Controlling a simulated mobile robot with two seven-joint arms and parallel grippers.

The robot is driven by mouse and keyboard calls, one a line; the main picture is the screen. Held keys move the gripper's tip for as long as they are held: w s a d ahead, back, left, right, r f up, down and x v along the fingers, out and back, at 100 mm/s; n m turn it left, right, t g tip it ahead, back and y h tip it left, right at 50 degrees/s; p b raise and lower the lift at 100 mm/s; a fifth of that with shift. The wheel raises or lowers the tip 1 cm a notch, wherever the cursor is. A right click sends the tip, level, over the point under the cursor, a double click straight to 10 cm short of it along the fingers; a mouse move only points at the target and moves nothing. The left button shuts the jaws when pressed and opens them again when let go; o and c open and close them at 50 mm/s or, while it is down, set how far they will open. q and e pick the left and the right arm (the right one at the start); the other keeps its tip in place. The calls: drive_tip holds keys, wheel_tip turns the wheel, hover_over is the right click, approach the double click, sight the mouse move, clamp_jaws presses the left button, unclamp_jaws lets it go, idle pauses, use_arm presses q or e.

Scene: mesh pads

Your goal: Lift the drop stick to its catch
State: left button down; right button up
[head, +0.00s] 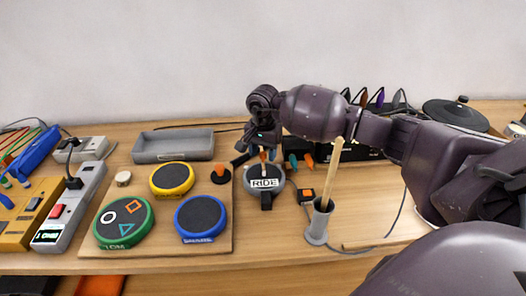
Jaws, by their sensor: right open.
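A pale wooden stick (332,175) stands tilted in a grey cylindrical holder (319,225) right of the middle. A dark round pad marked RIDE (276,184) lies left of it. A short piece of pale wood with an orange part (264,158) shows just above this pad, under my right gripper. I cannot tell which of these is the drop stick, and no catch is clearly visible. My right gripper (260,156) is open, above the back of the RIDE pad, pointing down. Its fingers are small and partly hidden. My left gripper is not in view.
A wooden board (150,247) holds green, blue and yellow-rimmed pads. A grey tray (173,146) stands behind it. A power strip (72,204) and yellow box (33,207) are at the left. Cables and a small orange-topped block (306,196) lie near the holder.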

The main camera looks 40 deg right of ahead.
sight(262, 148)
drive_tip(key=shift+c, duration=0.3)
clamp_jaws()
drive_tip(key=shift+r, duration=0.1)
drive_tip(key=w+d+r, duration=0.1)
drive_tip(key=w+r, duration=0.1)
drive_tip(key=r, duration=0.3)
drive_tip(key=w+d+r+b, duration=0.1)
drive_tip(key=w+d+r, duration=0.1)
drive_tip(key=r, duration=0.3)
drive_tip(key=shift+w+r, duration=0.4)
drive_tip(key=shift+w, duration=0.05)
